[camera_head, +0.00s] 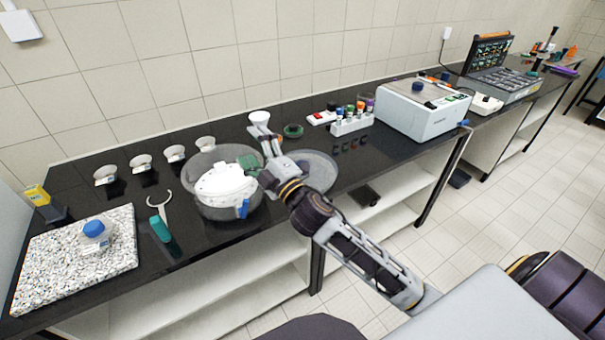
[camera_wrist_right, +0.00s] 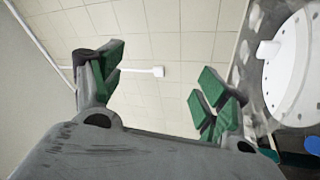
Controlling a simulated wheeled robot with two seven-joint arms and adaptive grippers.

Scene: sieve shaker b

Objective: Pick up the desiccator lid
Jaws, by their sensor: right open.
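The desiccator lid (camera_head: 322,168) appears to be the clear, round, greyish piece lying on the black bench, partly hidden behind my right arm. The desiccator base (camera_head: 212,211) is a clear bowl to its left, with a white perforated plate (camera_head: 222,182) inside and a blue stopcock (camera_head: 243,208) at its front. My right gripper (camera_head: 257,149) is open and empty, above the bench near the bowl's right rim and left of the lid. In the right wrist view its green-padded fingers (camera_wrist_right: 157,82) are spread apart, with the plate (camera_wrist_right: 296,72) at the right edge. My left gripper is not in view.
A small white cup (camera_head: 260,118) stands behind the right gripper. A rack of colored vials (camera_head: 352,124) and a white instrument (camera_head: 422,108) stand to the right. Several small dishes (camera_head: 141,163), tongs (camera_head: 161,204) and a speckled slab (camera_head: 70,262) are left. The tiled wall closes the back.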

